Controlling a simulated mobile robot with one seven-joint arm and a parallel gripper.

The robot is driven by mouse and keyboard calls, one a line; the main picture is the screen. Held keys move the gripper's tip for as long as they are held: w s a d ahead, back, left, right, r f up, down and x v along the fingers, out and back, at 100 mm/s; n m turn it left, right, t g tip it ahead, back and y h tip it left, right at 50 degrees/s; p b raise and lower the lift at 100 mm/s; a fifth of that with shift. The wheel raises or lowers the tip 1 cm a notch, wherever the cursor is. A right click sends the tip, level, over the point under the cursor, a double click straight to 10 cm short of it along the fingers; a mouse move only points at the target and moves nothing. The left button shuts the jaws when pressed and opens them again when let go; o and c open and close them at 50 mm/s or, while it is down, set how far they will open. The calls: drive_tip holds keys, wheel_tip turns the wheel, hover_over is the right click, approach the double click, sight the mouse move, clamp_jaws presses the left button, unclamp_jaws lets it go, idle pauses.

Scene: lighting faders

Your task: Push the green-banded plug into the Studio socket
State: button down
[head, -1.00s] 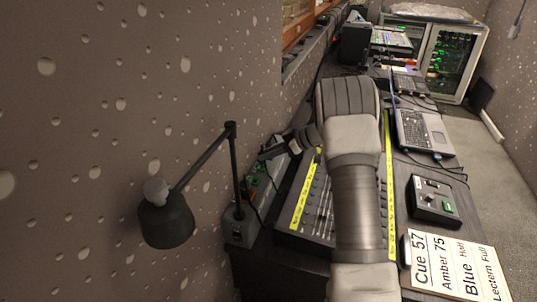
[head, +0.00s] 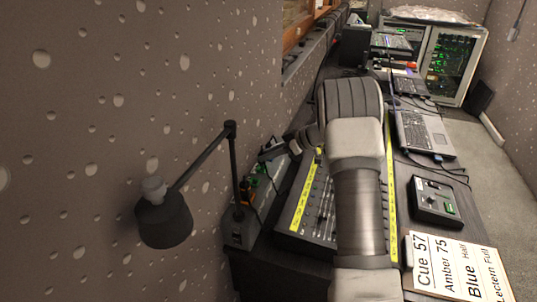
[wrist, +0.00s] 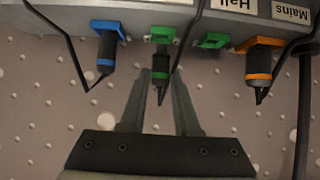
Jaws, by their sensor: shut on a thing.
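In the wrist view the green-banded plug (wrist: 161,64) is a dark plug with a green ring. It stands in line with a green socket (wrist: 158,34), its end close against or in it; I cannot tell how deep. My gripper (wrist: 161,75) is shut on the plug, a finger either side. It also shows in the head view (head: 272,150), small, above the grey socket box (head: 238,232) by the wall. To the right is an empty green socket (wrist: 213,41).
A blue-banded plug (wrist: 106,55) and an orange-banded plug (wrist: 259,68) sit in neighbouring sockets on either side. Dark cables hang close by.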

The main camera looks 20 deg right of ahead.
drive_tip(key=shift+f+b, duration=1.1)
drive_tip(key=shift+b, duration=1.8)
idle(1.1)
drive_tip(key=shift+s+f+b, duration=0.15)
drive_tip(key=shift+f+b, duration=0.15)
drive_tip(key=shift+b, duration=0.05)
idle(0.6)
drive_tip(key=c, duration=0.8)
unclamp_jaws()
drive_tip(key=shift+o, duration=1.3)
drive_tip(key=shift+r, duration=0.1)
drive_tip(key=shift+r, duration=0.15)
